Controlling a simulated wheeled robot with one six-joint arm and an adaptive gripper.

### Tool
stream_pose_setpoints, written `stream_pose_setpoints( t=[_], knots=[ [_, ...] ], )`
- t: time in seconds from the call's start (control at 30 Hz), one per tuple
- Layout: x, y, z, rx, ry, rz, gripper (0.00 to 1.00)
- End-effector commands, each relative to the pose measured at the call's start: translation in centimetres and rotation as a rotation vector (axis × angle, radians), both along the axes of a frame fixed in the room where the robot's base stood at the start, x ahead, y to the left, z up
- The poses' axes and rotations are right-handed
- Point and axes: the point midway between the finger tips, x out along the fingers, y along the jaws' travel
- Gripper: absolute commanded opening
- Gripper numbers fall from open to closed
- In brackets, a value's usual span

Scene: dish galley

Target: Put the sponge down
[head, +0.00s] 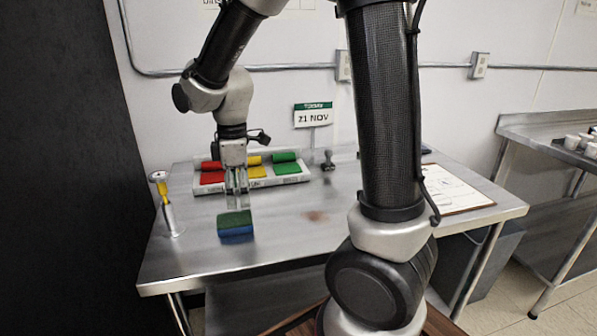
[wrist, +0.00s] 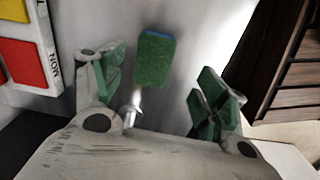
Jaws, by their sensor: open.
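The sponge (head: 236,226) has a green top and a blue lower layer. It lies on the steel table (head: 185,262) near its front left part, in front of the tray of coloured pads. My gripper (head: 237,190) is open and empty, just behind and above the sponge in the head view. In the wrist view the sponge (wrist: 155,58) shows apart from the fingers, beyond the gap between my spread fingertips (wrist: 168,92).
A white tray (head: 250,183) with red, yellow and green pieces stands behind my gripper. A white-and-yellow upright item (head: 166,205) is at the left edge. A date sign (head: 313,116), a stamp (head: 328,160) and a clipboard (head: 455,188) are further back and right. The front middle is clear.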

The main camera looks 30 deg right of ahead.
Motion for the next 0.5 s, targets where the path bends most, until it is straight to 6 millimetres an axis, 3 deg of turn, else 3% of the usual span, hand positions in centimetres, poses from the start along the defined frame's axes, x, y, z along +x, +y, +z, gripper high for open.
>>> stream_pose_setpoints(
  t=[0.17, 0.3, 0.5],
  knots=[
    [-3.9, -5.1, 5.9, 0.049, -0.102, -0.330, 0.74],
    [-9.1, -9.3, 9.6, 0.109, -0.188, -0.667, 0.74],
    [-15.4, -12.5, 11.7, 0.191, -0.279, -1.034, 0.74]
  ],
)
